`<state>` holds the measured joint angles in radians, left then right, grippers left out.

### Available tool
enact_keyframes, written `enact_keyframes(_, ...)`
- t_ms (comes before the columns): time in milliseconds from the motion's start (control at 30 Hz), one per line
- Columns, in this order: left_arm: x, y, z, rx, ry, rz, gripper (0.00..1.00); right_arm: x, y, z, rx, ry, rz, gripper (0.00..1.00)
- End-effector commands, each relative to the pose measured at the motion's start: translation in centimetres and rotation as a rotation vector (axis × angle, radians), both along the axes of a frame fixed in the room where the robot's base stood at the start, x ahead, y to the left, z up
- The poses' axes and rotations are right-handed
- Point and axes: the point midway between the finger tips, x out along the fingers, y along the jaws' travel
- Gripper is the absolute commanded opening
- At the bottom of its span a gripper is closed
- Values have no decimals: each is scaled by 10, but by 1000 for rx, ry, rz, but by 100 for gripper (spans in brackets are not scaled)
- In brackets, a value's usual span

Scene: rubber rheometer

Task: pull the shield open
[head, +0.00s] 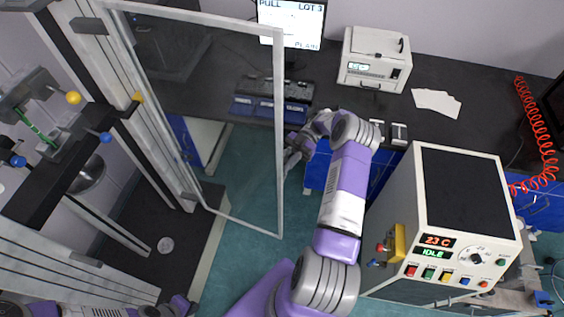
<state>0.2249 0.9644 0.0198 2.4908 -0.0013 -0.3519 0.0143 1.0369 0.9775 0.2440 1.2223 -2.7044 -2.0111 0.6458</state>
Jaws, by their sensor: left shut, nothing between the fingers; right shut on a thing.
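The shield (279,120) is a clear pane in a light grey metal frame. It hangs from the tall machine frame at the left and stands swung out, at an angle to it, over the floor. My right gripper (289,160) is at the shield's free right edge, about halfway up, and is shut on the shield there. The exact grip is small and partly hidden by my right wrist. My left gripper (184,304) is low at the bottom left edge of the view, shut and empty, away from the shield.
The machine (48,175) with blue and yellow knobs stands at the left. A control cabinet (462,190) reading 23 C and IDLE stands at the right. A dark bench (330,85) at the back holds a monitor, printer (375,60) and blue bins. Green floor lies between.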

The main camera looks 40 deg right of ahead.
Motion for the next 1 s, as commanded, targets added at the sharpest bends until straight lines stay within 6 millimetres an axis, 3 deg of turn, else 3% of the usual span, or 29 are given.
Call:
enact_keyframes(167, 0, 0, 0, 0, 0, 0, 0, -1, 0, -1, -3, 5, 0, 0)
enact_keyframes(200, 0, 0, 0, 0, 0, 0, 0, -1, 0, -1, -3, 5, 0, 20)
enact_keyframes(267, 0, 0, 0, 0, 0, 0, 0, -1, 0, -1, -3, 5, 0, 30)
enact_keyframes(633, 0, 0, 1, 0, 0, 0, 0, 0, 0, 6, -2, 0, -1, 30)
enact_keyframes(1000, 0, 0, 14, 0, 0, 0, 0, -1, -1, 73, -2, 0, -3, 30)
